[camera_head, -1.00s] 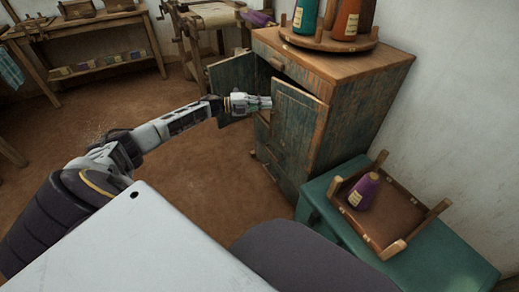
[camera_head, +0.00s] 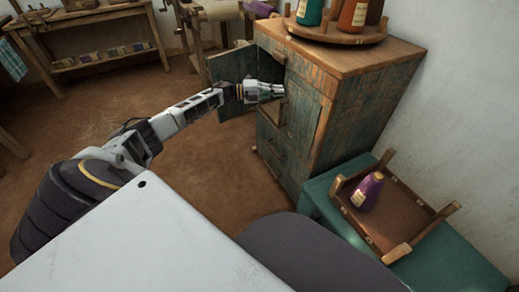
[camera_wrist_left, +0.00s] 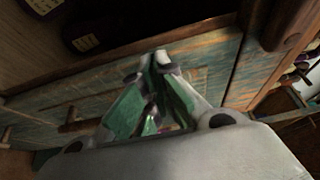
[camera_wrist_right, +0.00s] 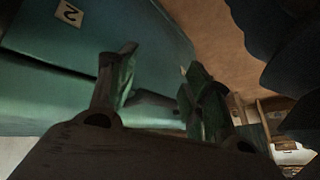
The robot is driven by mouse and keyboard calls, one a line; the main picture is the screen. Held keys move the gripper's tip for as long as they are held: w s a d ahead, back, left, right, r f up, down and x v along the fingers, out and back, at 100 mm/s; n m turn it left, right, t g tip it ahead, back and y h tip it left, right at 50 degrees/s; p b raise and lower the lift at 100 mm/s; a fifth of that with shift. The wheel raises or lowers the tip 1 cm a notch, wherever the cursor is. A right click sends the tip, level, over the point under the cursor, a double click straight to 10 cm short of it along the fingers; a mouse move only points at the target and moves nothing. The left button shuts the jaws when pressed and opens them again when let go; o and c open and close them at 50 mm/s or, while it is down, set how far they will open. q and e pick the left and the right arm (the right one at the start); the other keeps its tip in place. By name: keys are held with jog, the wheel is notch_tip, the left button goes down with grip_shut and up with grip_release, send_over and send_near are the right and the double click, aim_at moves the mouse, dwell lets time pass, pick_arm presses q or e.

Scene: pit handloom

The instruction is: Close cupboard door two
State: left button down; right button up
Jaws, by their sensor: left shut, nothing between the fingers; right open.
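The weathered blue-green wooden cupboard (camera_head: 345,110) stands right of centre. Its left door (camera_head: 226,72) stands swung wide open. Its right door (camera_head: 303,112) is nearly flush with the front. I cannot read which door is number two. In the left wrist view, the shut fingers (camera_wrist_left: 160,55) lie over a worn teal wooden panel (camera_wrist_left: 210,60); contact is unclear.
A round wooden tray (camera_head: 335,33) with several bottles stands on the cupboard. A green bench (camera_head: 440,268) at the lower right bears an upturned wooden stool (camera_head: 400,225) and a purple bottle (camera_head: 368,192). A workbench (camera_head: 85,28) is at the back left. The floor left of the cupboard is clear.

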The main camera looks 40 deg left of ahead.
dwell(0.7)
pick_arm(q)
jog(key=v, duration=1.2)
dwell(0.9)
